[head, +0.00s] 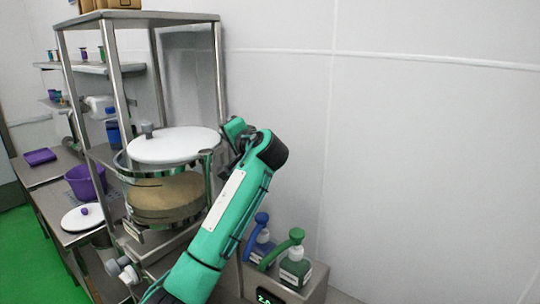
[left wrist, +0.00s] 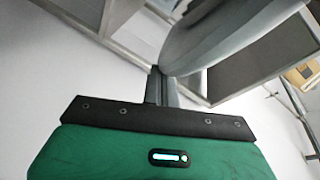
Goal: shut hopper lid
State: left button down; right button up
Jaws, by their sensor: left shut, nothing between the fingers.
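The hopper (head: 165,198) is a round, steel-rimmed container with brown contents, standing on a steel frame. Its lid (head: 180,146) is a white disc with a grey knob at its left. The lid is over the hopper top, with a gap visible below its front edge, so it does not look fully seated. In the left wrist view the lid shows as a large grey disc (left wrist: 215,35). My left gripper (head: 232,128) is shut and empty beside the lid's right edge. Its fingers (left wrist: 161,88) appear close to the disc; I cannot tell whether they touch.
A steel rack (head: 112,75) rises around the hopper. A blue-topped bottle (head: 261,245) and a green-topped bottle (head: 295,268) stand at the lower right, near my arm. A purple bucket (head: 86,182) stands on the left counter. The white wall (head: 420,130) is bare at right.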

aim_at(212, 134)
pick_arm(q)
jog(key=a+n+g+y, duration=0.1)
jog(key=a+n+g+y+b, duration=0.1)
jog(key=a, duration=0.1)
jog(key=shift+a+f+g, duration=0.1)
jog(key=shift+a+g, duration=0.2)
jog(key=shift+a+n+y, duration=0.1)
jog(key=shift+n+y, duration=0.3)
jog(key=shift+a+g, duration=0.1)
jog(key=shift+g, duration=0.2)
jog(key=shift+a+y, duration=0.15)
jog(key=shift+y, duration=0.15)
pick_arm(e)
jog(key=shift+s+a+f, duration=0.15)
jog(key=shift+a+f, duration=0.4)
jog(key=shift+f, duration=0.25)
jog(key=shift+d, duration=0.1)
